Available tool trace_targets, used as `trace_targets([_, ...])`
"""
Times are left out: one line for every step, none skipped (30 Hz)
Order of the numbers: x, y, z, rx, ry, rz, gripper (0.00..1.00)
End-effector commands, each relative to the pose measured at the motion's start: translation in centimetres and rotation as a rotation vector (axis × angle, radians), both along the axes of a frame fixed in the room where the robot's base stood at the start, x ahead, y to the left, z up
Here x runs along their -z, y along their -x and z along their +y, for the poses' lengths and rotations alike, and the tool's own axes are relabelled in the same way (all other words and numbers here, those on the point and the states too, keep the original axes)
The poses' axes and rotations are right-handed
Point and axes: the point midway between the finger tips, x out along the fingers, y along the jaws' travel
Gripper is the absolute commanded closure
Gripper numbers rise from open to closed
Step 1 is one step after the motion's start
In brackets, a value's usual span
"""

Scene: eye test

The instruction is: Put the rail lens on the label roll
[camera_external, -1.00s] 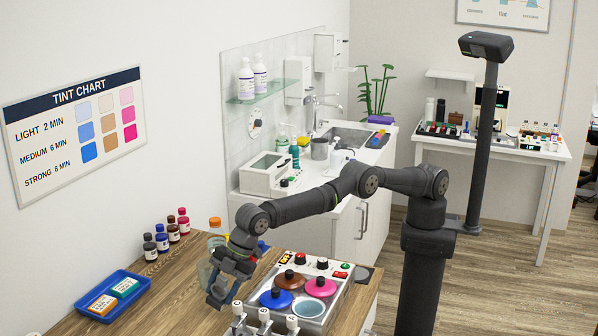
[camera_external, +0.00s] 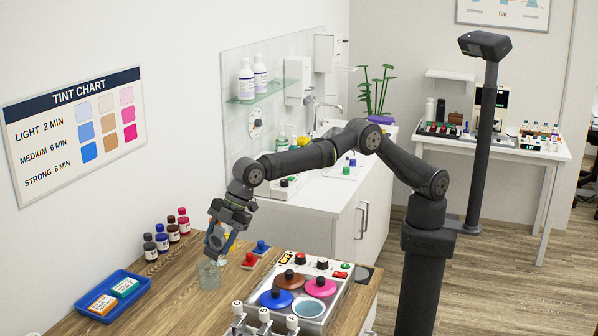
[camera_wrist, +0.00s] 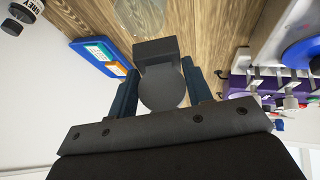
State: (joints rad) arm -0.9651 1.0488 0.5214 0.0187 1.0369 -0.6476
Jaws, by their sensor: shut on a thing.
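My gripper (camera_external: 217,250) is above the wooden bench at its far side and points down. In the wrist view my gripper (camera_wrist: 160,78) is shut on a dark grey block with a flat grey disc (camera_wrist: 163,92), which appears to be the rail lens. In the outside view the held piece is too small to make out clearly. I cannot pick out the label roll in either view.
A clear glass vessel (camera_external: 208,275) stands just below my gripper. Right of it are red (camera_external: 249,260) and blue (camera_external: 261,247) knobbed pieces and a heater with coloured lids (camera_external: 320,287). A blue tray (camera_external: 138,292) lies left, several bottles (camera_external: 162,238) behind.

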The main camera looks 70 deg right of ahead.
Motion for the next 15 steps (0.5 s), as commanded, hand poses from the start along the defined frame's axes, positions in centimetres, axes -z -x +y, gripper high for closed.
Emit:
trace_targets([-1.1,-0.1,-0.1,0.0,-0.004,-0.003,0.8])
trace_targets([-1.8,-0.1,-0.1,0.0,-0.005,-0.004,0.8])
trace_targets([-2.8,-0.1,-0.1,0.0,-0.005,-0.003,0.8])
trace_targets([-3.2,-0.1,-0.1,-0.001,-0.005,-0.003,0.8])
trace_targets([-3.6,-0.1,-0.1,-0.001,-0.003,-0.002,0.8])
trace_targets([-4.4,-0.2,-0.1,-0.001,-0.005,-0.003,0.8])
trace_targets([-5.0,-0.1,-0.1,-0.001,-0.004,-0.003,0.8])
trace_targets([-5.7,-0.1,-0.1,-0.001,-0.005,-0.004,0.8])
trace_targets([-6.1,-0.1,-0.1,-0.001,-0.003,-0.002,0.8])
trace_targets([-6.5,-0.1,-0.1,-0.001,-0.004,-0.002,0.8])
trace_targets([-6.8,-0.1,-0.1,-0.001,-0.003,-0.002,0.8])
trace_targets([-7.4,-0.1,-0.1,-0.001,-0.004,-0.002,0.8])
trace_targets([-7.7,-0.1,-0.1,-0.001,-0.004,-0.003,0.8])
trace_targets([-8.1,-0.1,-0.1,-0.001,-0.003,-0.002,0.8])
trace_targets([-8.6,-0.1,-0.1,-0.001,-0.003,-0.002,0.8])
